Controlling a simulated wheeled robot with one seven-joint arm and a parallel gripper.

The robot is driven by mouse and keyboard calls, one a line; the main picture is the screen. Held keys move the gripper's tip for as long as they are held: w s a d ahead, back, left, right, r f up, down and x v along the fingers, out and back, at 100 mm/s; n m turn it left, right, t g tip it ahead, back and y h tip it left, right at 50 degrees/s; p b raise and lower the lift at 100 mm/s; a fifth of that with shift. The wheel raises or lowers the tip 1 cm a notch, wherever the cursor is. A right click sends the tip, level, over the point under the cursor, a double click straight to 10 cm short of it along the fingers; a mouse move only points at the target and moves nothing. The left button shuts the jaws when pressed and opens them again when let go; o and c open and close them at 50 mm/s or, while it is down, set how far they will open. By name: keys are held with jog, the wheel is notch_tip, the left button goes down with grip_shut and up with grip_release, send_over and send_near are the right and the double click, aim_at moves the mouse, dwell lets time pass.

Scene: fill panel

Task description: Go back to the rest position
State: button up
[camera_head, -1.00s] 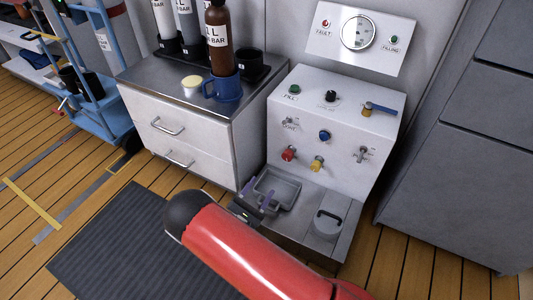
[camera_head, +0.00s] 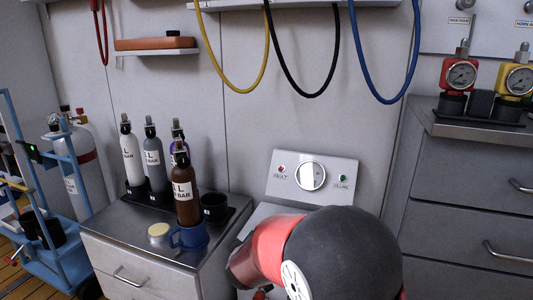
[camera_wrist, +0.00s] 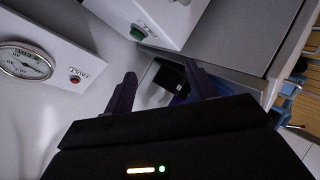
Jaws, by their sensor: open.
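My gripper (camera_wrist: 160,88) shows in the wrist view with its two dark purple fingers apart. Nothing is clasped between them; a dark object (camera_wrist: 170,77) lies in the background beyond.
Yellow, black and blue hoses (camera_head: 382,92) hang above. Grey drawers (camera_head: 470,205) with gauges stand at right. A blue cart (camera_head: 68,240) is far left.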

jog(key=s+d+r+m+g+y+p, duration=0.1)
jog(key=s+d+r+m, duration=0.1)
jog(key=s+d+r, duration=0.4)
jog(key=s+d+r+m+g+y+p, duration=0.1)
jog(key=s+d+r+m+g+p, duration=0.1)
jog(key=s+r, duration=0.4)
jog(key=s+d+r+m+g+h+p, duration=0.1)
jog(key=s+d+r+m, duration=0.1)
jog(key=s+d, duration=0.4)
jog(key=s+d+r+m+g+h+p, duration=0.1)
jog(key=s+d+m, duration=0.3)
jog(key=s, duration=1)
jog(key=d+r+g+h, duration=0.1)
jog(key=d, duration=0.2)
jog(key=shift+s+r+m+p, duration=0.15)
jog(key=shift+r+m+p, duration=0.15)
jog(key=shift+r+m, duration=0.1)
